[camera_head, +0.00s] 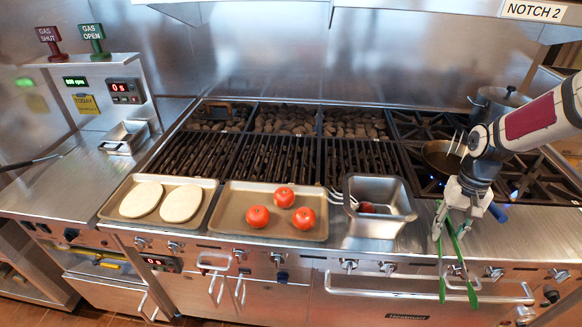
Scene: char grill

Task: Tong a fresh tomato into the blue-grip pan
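Three red tomatoes, one at the left (257,216), one at the back (284,197) and one at the right (304,218), sit on the middle tray (238,194). My gripper (462,205) is at the right, above the front counter, and appears shut on green-handled tongs (463,263). The two green handles spread apart toward the front edge. Pale metal prongs (457,143), probably the tong heads, show behind my gripper by a dark pan (436,154). A blue grip (497,212) shows just right of my gripper. My arm hides much of the pan; I see no tomato in the tongs.
A steel bin (394,189) holding metal prongs and a small reddish item stands between the tomato tray and my gripper. A left tray (111,207) holds two pale flat rounds. A tall pot (491,104) stands at the back right. A blue flame burns near my gripper.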

